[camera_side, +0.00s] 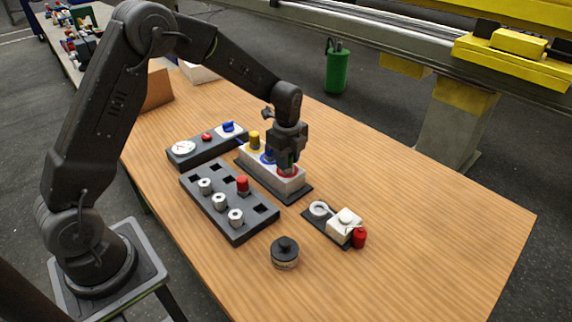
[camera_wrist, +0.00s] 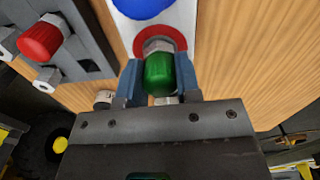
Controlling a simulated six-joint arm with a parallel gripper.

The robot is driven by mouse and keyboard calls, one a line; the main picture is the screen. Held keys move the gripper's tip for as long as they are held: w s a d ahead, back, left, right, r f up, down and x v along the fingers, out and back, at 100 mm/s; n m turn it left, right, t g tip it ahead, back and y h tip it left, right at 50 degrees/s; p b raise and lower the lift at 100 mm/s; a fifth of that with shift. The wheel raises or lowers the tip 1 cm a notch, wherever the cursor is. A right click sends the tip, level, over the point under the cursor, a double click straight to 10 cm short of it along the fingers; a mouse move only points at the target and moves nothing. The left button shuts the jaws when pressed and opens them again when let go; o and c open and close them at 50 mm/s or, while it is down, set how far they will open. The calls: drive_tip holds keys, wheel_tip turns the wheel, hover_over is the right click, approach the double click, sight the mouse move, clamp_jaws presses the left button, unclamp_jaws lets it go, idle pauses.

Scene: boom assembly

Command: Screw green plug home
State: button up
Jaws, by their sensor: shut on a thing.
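The green plug (camera_wrist: 159,74) is between the two fingers of my gripper (camera_wrist: 159,84) in the wrist view. My gripper is shut on it. The plug's metal collar (camera_wrist: 158,46) meets the red-ringed port (camera_wrist: 175,37) on the white block; how deep it sits cannot be told. In the side view my gripper (camera_side: 288,164) points down over the right end of the white block (camera_side: 284,182), and only a little green shows between the fingers. The block also holds a yellow plug (camera_side: 254,140) and a blue-ringed port (camera_side: 267,157), partly hidden by my gripper.
A dark rack (camera_side: 240,228) left of the block holds several metal fittings and a red plug (camera_side: 242,184). A small fixture (camera_side: 343,222) with a red cap and a black knob (camera_side: 285,252) stand in front. The table's right side is clear.

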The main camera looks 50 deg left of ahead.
drive_tip(key=m, duration=0.6)
drive_tip(key=shift+m, duration=0.3)
drive_tip(key=o, duration=0.9)
drive_tip(key=shift+o, duration=0.2)
drive_tip(key=n, duration=1.2)
